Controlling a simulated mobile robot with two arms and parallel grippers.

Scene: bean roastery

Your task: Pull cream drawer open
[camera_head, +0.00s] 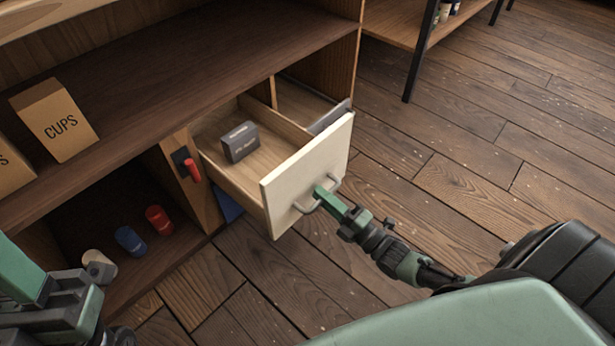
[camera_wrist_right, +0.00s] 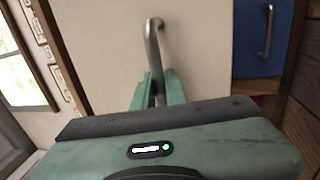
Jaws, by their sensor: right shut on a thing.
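The cream drawer (camera_head: 312,180) stands pulled out of the wooden cabinet, with its inside showing in the head view. A dark grey box (camera_head: 240,142) sits in its left compartment, and a flat grey item stands in the right one by the front. My right gripper (camera_head: 325,195) is shut on the metal handle of the drawer front. In the right wrist view the fingers (camera_wrist_right: 158,90) close around the handle (camera_wrist_right: 153,40) against the cream panel (camera_wrist_right: 200,50). My left gripper's arm shows at the lower left of the head view; its fingertips cannot be made out.
Boxes marked CUPS (camera_head: 55,120) stand on the shelf at left. A red-handled latch (camera_head: 192,170) is beside the drawer. Red (camera_head: 159,219), blue (camera_head: 130,240) and cream (camera_head: 98,264) cylinders sit on the lower shelf. A blue front (camera_head: 228,206) lies below the drawer. Floor at right is clear.

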